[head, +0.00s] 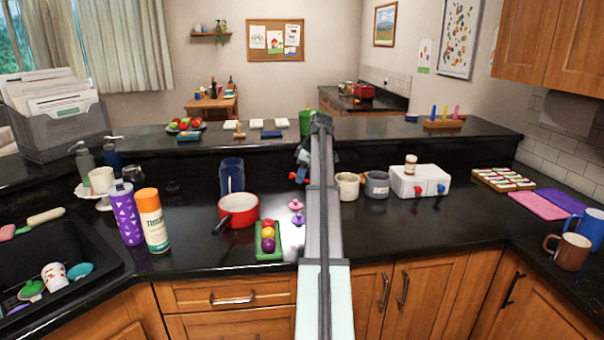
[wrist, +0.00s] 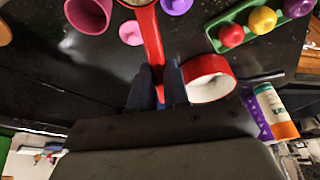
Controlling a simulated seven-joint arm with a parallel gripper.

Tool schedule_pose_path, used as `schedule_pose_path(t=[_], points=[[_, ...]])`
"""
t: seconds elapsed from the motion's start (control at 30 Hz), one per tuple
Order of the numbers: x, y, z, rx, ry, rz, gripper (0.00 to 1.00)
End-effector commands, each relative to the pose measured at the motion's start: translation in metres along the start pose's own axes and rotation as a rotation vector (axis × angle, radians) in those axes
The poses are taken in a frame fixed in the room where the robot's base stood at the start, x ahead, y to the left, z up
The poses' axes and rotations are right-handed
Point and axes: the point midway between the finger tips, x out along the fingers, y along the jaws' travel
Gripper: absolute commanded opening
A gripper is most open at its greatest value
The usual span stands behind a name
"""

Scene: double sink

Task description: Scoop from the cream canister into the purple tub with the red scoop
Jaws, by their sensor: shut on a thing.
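My gripper (wrist: 158,88) is shut on the handle of the red scoop (wrist: 151,45). In the head view, small red parts of the scoop (head: 292,176) show left of my arm, above the counter. The cream canister (head: 347,186) stands upright on the counter just right of my arm. A purple-pink tub (wrist: 88,15) stands open at the top left of the wrist view, apart from the scoop. My arm appears to hide it in the head view.
A grey canister (head: 377,187) and white box (head: 418,183) stand right of the cream canister. A red pot (head: 239,212), green tray with balls (head: 258,241) and small purple pieces (head: 296,205) lie left of my arm.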

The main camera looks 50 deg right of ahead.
Motion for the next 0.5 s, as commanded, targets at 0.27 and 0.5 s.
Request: schedule_pose_path(t=[0.27,0.5], points=[[0.014,0.000,0.005,0.001,0.000,0.001,0.00],[0.024,0.000,0.008,0.001,0.000,0.001,0.00]])
